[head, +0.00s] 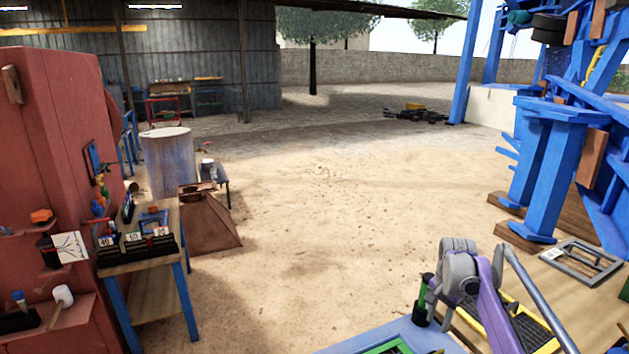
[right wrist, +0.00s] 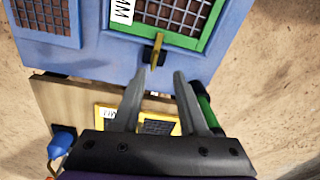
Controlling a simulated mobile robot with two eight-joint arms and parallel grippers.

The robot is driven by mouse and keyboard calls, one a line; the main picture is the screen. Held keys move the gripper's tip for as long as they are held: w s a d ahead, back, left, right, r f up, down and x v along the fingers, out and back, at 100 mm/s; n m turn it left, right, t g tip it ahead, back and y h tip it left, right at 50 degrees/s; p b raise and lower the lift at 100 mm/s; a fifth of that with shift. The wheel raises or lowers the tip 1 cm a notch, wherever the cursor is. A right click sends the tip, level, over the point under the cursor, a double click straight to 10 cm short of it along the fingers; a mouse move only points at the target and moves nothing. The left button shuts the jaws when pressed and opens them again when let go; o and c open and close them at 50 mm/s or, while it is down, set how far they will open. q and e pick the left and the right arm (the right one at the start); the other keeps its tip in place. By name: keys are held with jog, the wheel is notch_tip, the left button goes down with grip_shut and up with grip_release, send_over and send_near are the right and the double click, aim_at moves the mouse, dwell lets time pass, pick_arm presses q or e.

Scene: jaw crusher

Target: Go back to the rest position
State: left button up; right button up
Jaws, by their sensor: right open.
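My right gripper (right wrist: 158,78) is open in the right wrist view, its two grey fingers apart with nothing between them. In the head view my right gripper (head: 441,308) is at the lower right, partly hidden by its own purple and grey arm. Beyond the fingertips is a blue panel with a green-framed mesh screen (right wrist: 180,20) and a small yellow-and-black handle (right wrist: 154,50). A green and black cylinder (right wrist: 207,108) is close beside the right finger; I cannot tell whether they touch. My left gripper is not in view.
A wooden table (head: 578,308) carries a grey frame (head: 577,262) and a yellow-framed screen (head: 527,327). The blue crusher (head: 545,170) stands at right. A red cabinet (head: 55,120) and a small workbench (head: 150,292) stand at left. Sandy ground between is clear.

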jog(key=s+a+r+n+t, duration=0.1)
jog(key=s+a+r+n, duration=0.2)
jog(key=s+a, duration=0.4)
jog(key=s+a+r+n+t, duration=0.1)
jog(key=s+a+r+n, duration=0.2)
jog(key=s, duration=0.7)
jog(key=s+a+f+n+t, duration=0.1)
jog(key=s+a+f+n, duration=0.1)
jog(key=s+f, duration=0.3)
jog(key=s+a+f+n+t, duration=0.1)
jog(key=s+a+f+n, duration=0.2)
jog(key=s, duration=1)
notch_tip(320, 180, down, 2)
jog(key=shift+s+a+n+t, duration=0.3)
jog(key=shift+a+t, duration=0.1)
jog(key=shift+a, duration=0.4)
